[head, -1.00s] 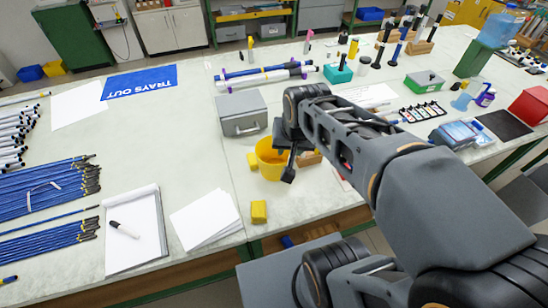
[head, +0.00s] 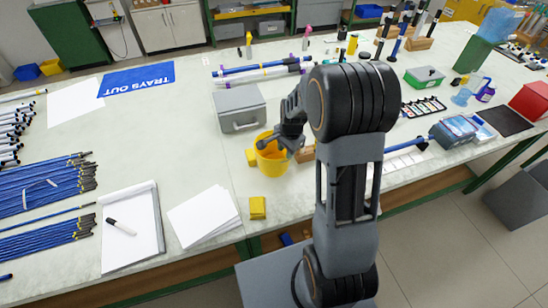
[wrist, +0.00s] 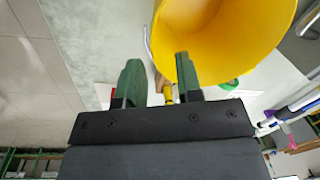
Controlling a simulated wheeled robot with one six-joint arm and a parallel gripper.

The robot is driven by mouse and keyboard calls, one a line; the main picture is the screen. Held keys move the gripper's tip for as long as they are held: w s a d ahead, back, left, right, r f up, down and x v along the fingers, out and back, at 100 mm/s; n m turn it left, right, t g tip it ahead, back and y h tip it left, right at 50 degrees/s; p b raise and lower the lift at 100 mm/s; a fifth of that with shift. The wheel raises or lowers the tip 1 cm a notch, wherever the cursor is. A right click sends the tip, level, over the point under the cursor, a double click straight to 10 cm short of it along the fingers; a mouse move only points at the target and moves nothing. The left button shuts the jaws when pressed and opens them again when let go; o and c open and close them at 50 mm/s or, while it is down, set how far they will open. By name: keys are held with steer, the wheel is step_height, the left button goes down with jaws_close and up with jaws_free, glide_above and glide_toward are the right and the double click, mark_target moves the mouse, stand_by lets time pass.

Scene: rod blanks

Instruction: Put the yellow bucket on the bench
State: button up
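In the head view my gripper (head: 284,142) is at the bucket's right rim, and my wrist partly covers that side. In the wrist view the bucket (wrist: 228,38) fills the upper right, with its inside facing the camera.
A grey metal box (head: 239,107) stands behind the bucket, and a small yellow block (head: 257,207) lies in front. Papers (head: 203,217) and a clipboard (head: 132,228) lie to the left. A wooden block is partly hidden behind my arm.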

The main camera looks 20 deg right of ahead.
mark_target(285, 162)
steer(key=shift+w+a+f+p, duration=0.1)
steer(key=shift+f+p, duration=0.3)
steer(key=shift+f, duration=1.35)
steer(key=shift+w+a+f+p, duration=0.1)
steer(key=shift+f+p, duration=0.25)
steer(key=shift+f, duration=1.35)
steer(key=shift+d, duration=0.1)
jaws_close()
